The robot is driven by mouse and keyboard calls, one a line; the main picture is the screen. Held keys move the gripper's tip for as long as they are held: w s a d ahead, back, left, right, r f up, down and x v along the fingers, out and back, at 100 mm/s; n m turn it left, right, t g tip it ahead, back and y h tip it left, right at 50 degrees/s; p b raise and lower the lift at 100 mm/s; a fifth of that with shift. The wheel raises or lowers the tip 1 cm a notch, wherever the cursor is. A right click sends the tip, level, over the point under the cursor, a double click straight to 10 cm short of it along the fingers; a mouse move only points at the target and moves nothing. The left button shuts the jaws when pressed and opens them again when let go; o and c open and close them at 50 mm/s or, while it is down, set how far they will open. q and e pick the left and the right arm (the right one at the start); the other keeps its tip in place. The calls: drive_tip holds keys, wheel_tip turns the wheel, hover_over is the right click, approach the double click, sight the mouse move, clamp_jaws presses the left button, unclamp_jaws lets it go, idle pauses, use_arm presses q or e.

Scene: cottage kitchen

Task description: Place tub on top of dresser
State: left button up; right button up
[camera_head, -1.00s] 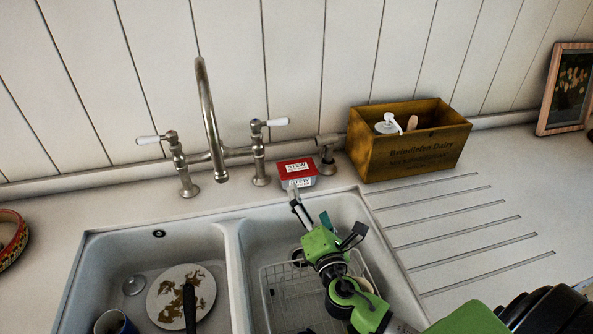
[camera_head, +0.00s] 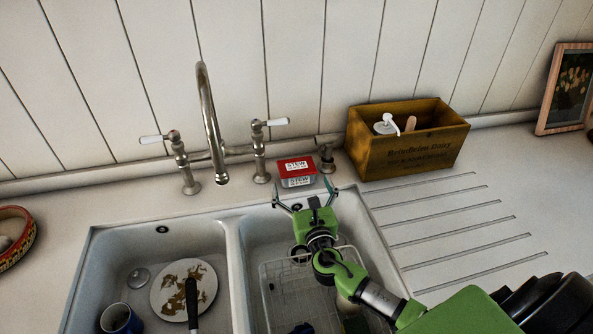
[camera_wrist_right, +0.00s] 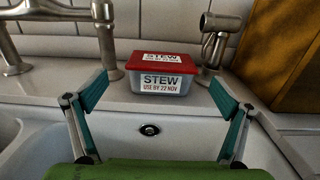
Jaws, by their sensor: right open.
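The tub (camera_head: 297,172) is a small clear box with a red lid and white labels reading STEW. It stands upright on the counter behind the right sink basin, between the tap's right handle and a short metal fitting. My right gripper (camera_head: 305,193) is open in front of the tub, over the back edge of the basin. In the right wrist view the tub (camera_wrist_right: 162,80) sits centred beyond and between the spread fingers (camera_wrist_right: 157,92), with a gap to them. The dresser and my left gripper are not in view.
The tall tap (camera_head: 209,120) rises left of the tub. A wooden crate (camera_head: 410,155) with a pump bottle stands to the right. The left basin holds a dirty plate (camera_head: 170,290) and a blue mug (camera_head: 120,318). A wire rack (camera_head: 285,290) lies in the right basin. The grooved drainboard (camera_head: 450,225) is clear.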

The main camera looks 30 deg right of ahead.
sight(297, 167)
drive_tip(key=x, duration=0.1)
drive_tip(key=p+x, duration=0.1)
drive_tip(key=x, duration=0.3)
drive_tip(key=shift+w+d+r, duration=0.15)
drive_tip(key=shift+r, duration=0.2)
drive_tip(key=shift+w+d+f, duration=0.1)
drive_tip(key=shift+w, duration=0.35)
drive_tip(key=c, duration=1.4)
drive_tip(key=shift+c, duration=0.6)
drive_tip(key=shift+r, duration=0.2)
